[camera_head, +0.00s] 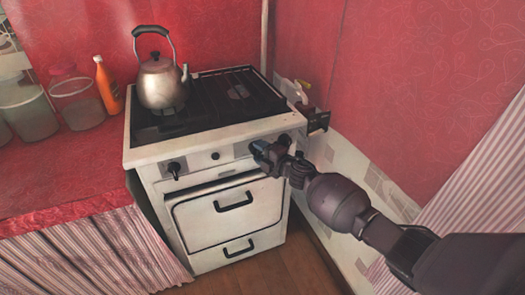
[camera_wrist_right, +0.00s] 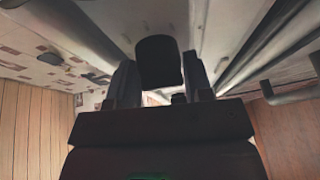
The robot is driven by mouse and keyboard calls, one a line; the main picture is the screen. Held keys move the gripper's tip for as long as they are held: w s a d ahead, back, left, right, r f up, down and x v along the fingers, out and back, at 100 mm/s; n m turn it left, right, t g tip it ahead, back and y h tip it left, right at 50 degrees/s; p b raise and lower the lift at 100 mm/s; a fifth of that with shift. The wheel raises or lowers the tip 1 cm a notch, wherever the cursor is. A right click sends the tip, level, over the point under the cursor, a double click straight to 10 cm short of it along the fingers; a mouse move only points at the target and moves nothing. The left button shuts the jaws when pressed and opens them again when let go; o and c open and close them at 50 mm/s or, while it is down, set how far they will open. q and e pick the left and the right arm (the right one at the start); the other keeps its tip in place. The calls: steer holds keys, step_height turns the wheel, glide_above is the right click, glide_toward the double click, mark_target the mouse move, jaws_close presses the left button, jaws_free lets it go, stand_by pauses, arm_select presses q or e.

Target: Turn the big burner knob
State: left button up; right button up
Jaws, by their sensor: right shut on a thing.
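The stove (camera_head: 190,180) is white with a grey control strip on its front. A dark knob (camera_head: 174,169) sits at the left of the strip, apart from my grippers. My right gripper (camera_head: 263,150) is at the right end of the strip and covers the knob there. In the right wrist view, a dark burner knob (camera_wrist_right: 159,60) stands between the two fingers of my right gripper (camera_wrist_right: 161,78), which is shut on it. I cannot tell the knob's turn angle. My left gripper is not in view.
A metal kettle (camera_head: 160,85) stands on the dark cooktop (camera_head: 215,100). An orange bottle (camera_head: 107,85) and clear containers (camera_head: 78,105) stand on the red counter (camera_head: 60,165) at left. The oven door handle (camera_head: 233,203) juts out below the strip. A patterned wall is close on the right.

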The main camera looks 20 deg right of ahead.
steer(key=shift+w+d+r+n+p, duration=0.1)
steer(key=shift+r+n+p, duration=0.4)
steer(key=shift+n, duration=0.3)
steer(key=shift+f+g+h, duration=0.25)
steer(key=shift+g+h, duration=0.05)
steer(key=o, duration=0.7)
steer(key=shift+o, duration=0.8)
steer(key=shift+r, duration=0.1)
